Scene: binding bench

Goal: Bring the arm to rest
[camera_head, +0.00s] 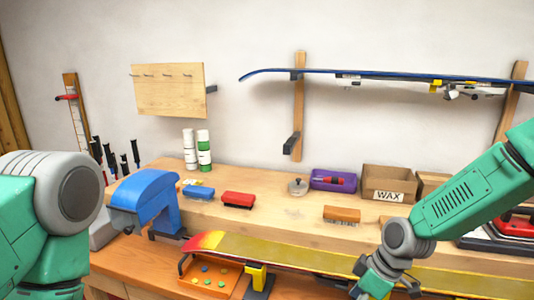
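My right arm comes in from the right and bends down at a grey joint over the yellow ski (316,259). Its lower end, with the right gripper (384,287), is at the bottom edge in front of the ski. Only part of that end shows, and its fingers cannot be made out. My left arm shows at the left edge as a large grey joint and green links. The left gripper is out of view. No held object is visible.
A blue vise (147,196) stands beside my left arm. An orange tray (207,279) lies by the ski tip. Brushes, bottles, a purple bin (333,180) and a WAX box (389,183) stand on the wooden shelf (270,216). A blue ski (390,76) hangs on the wall.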

